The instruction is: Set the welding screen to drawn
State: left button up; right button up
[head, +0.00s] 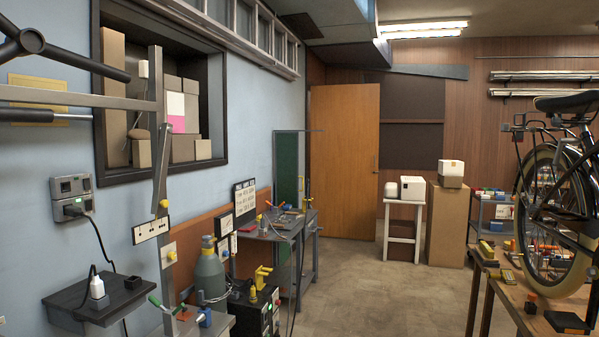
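What looks like the welding screen is a dark green panel (287,168) in the middle distance, at the far end of the left wall. It hangs upright from a thin horizontal rail that reaches farther right than the panel. The panel covers only the left part of the rail's span, and the wooden door shows through the open right part. Its lower part is partly hidden behind the metal welding bench (285,232). Neither of my grippers can be made out in the head view.
A grey gas cylinder (210,275) and a black machine (256,308) stand along the left wall. A metal post (158,130) rises in the near left. A bicycle (560,200) and wooden workbench (530,300) are at right. The middle floor (390,295) is clear.

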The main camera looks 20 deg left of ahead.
aim_at(287, 190)
jog(key=i, duration=5.65)
jog(key=i+l+u, duration=0.1)
jog(key=i, duration=0.4)
jog(key=i+l+u, duration=0.1)
jog(key=i, duration=0.35)
jog(key=i+l+u, duration=0.15)
jog(key=i, duration=0.35)
jog(key=i+l+u, duration=0.1)
jog(key=i+l, duration=0.25)
jog(key=i, duration=0.1)
